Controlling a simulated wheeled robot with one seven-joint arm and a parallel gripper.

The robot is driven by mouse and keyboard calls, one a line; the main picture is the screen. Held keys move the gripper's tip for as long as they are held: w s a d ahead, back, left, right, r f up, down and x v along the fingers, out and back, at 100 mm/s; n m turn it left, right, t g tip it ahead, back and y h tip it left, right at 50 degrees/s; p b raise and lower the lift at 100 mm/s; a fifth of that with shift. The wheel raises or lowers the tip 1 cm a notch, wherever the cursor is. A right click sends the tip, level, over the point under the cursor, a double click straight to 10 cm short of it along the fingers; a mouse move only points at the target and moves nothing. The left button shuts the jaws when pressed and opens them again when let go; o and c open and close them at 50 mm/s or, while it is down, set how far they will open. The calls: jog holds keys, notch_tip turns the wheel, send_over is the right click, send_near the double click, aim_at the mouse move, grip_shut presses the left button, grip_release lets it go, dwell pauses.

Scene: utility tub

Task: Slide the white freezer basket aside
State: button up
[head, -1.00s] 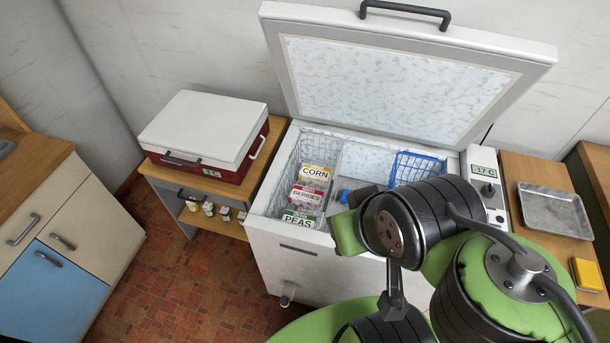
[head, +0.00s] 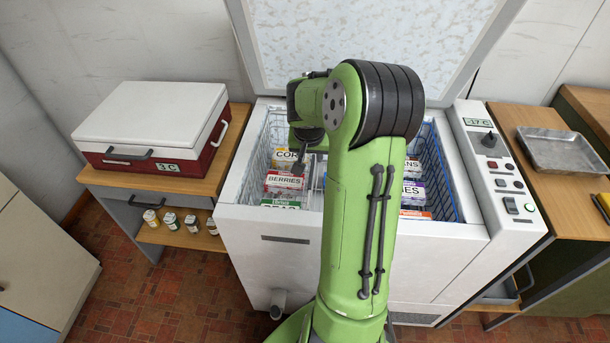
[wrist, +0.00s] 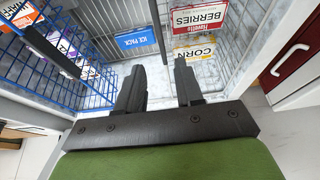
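The white freezer basket (head: 264,150) is a wire basket at the left inside the open chest freezer. It holds a corn box (head: 287,157), a berries box (head: 285,181) and a peas box (head: 280,204). In the wrist view, the white basket (wrist: 252,52) is on the right. My gripper (wrist: 160,66) points down into the freezer, its two dark fingers apart with a gap between them. A thin basket edge runs toward that gap; I cannot tell whether it lies between the fingers or below them. In the head view, my arm hides most of the gripper.
A blue wire basket (head: 436,165) with boxes stands on the freezer's right side. A blue ice pack (wrist: 133,40) lies between the baskets. The raised lid (head: 440,40) stands behind. A red-and-white cooler (head: 150,128) is left; a metal tray (head: 558,150) is right.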

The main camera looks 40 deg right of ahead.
aim_at(312, 171)
jog(key=b+x, duration=0.3)
jog(key=x, duration=0.9)
jog(key=shift+f, duration=0.15)
grip_shut()
